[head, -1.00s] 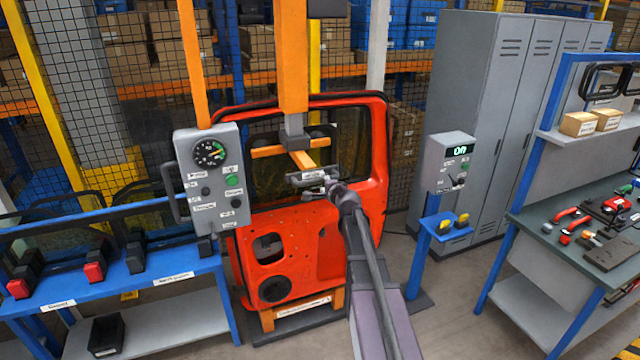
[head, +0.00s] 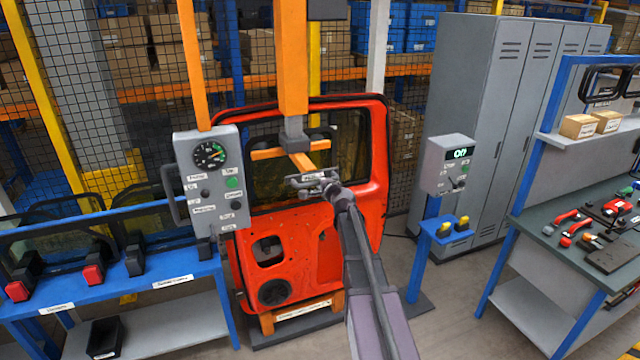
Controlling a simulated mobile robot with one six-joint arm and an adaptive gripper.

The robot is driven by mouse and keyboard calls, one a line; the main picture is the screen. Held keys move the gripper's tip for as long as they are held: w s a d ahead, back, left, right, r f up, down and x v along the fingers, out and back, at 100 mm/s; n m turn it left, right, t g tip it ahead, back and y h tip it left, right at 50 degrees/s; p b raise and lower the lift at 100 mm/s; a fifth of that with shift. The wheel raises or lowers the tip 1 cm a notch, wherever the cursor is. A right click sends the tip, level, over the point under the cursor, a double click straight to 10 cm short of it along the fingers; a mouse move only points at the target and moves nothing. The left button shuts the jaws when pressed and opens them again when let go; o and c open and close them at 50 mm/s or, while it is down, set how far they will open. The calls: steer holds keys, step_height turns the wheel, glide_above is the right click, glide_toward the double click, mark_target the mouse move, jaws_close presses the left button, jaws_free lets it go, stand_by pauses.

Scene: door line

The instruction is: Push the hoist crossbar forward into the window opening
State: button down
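The red door (head: 376,190) stands upright on a low stand, its window opening (head: 350,140) in the upper half. The orange hoist crossbar (head: 268,153) hangs from an orange column (head: 292,60) and appears in front of the opening. Dark round pads show behind the bar; their contact with any glass cannot be made out. An orange stem runs from the crossbar towards me to a grey labelled handle piece (head: 305,179). My gripper (head: 322,186) is at this handle piece, apparently touching it. Its fingers are small and overlap the handle, so whether they are closed is unclear.
A grey control box (head: 212,180) with a gauge hangs left of the door. A blue rack (head: 150,290) with dark glass panes stands at left. A display box (head: 448,165) on a blue post and a tool bench (head: 560,255) stand at right.

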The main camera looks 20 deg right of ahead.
mark_target(308, 167)
steer(key=shift+w, duration=0.1)
steer(key=x, duration=0.4)
steer(key=r+x, duration=0.1)
steer(key=x, duration=0.3)
steer(key=r+x, duration=0.1)
steer(key=x, duration=0.2)
steer(key=shift+w+r, duration=0.1)
steer(key=shift+w, duration=0.55)
steer(key=shift+d+r, duration=0.1)
steer(key=shift+w, duration=0.1)
steer(key=c, duration=0.8)
jaws_free()
steer(key=shift+o, duration=1.3)
steer(key=shift+w, duration=0.1)
steer(key=shift+s, duration=0.25)
